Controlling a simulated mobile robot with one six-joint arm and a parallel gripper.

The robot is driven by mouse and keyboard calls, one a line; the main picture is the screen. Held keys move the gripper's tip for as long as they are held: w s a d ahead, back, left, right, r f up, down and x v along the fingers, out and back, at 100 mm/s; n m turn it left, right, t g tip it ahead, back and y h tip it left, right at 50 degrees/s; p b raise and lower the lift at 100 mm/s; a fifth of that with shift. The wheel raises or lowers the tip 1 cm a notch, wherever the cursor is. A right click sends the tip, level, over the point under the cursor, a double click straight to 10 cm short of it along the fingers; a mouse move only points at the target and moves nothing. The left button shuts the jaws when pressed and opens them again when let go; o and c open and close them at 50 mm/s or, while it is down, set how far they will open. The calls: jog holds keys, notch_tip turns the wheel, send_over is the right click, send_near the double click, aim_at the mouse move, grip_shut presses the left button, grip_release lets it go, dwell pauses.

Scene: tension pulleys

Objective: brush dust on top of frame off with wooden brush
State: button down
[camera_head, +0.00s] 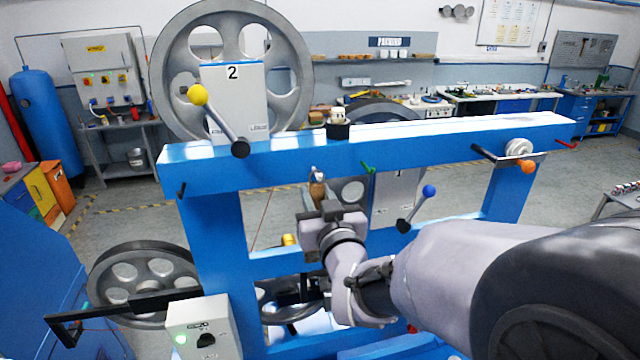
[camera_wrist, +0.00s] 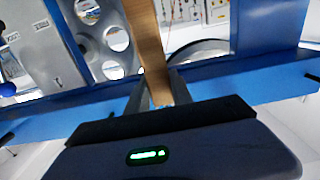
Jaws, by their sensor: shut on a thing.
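The blue frame (camera_head: 440,145) stands across the middle of the head view, its long top beam running left to right; in the wrist view its beam (camera_wrist: 225,90) crosses behind my gripper. My gripper (camera_wrist: 158,92) is shut on the wooden brush (camera_wrist: 150,45), whose flat wooden length extends up and away between the fingers. In the head view my gripper (camera_head: 318,204) is on the near side of the frame, below the top beam, with a brown bit of the brush (camera_head: 317,189) above it. The bristles are not visible. I cannot make out dust on the bright beam top.
A dark cup (camera_head: 338,130) stands on the beam. A yellow-knobbed lever (camera_head: 220,122) and panel 2 (camera_head: 232,95) are at its left. A blue-knobbed lever (camera_head: 415,208) is right of my gripper. Pegs stick out from the beam. A large grey pulley (camera_head: 290,50) rises behind.

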jog(key=shift+r, duration=0.15)
jog(key=shift+r, duration=0.2)
jog(key=shift+s+b, duration=0.1)
jog(key=shift+b, duration=0.45)
jog(key=shift+s, duration=0.2)
jog(key=shift+s+d+r, duration=0.15)
jog(key=shift+s+d, duration=0.05)
jog(key=shift+s, duration=0.25)
jog(key=shift+w, duration=0.2)
jog(key=shift+s+d+r+b, duration=0.1)
jog(key=shift+s+r+b, duration=0.35)
jog(key=shift+s, duration=0.15)
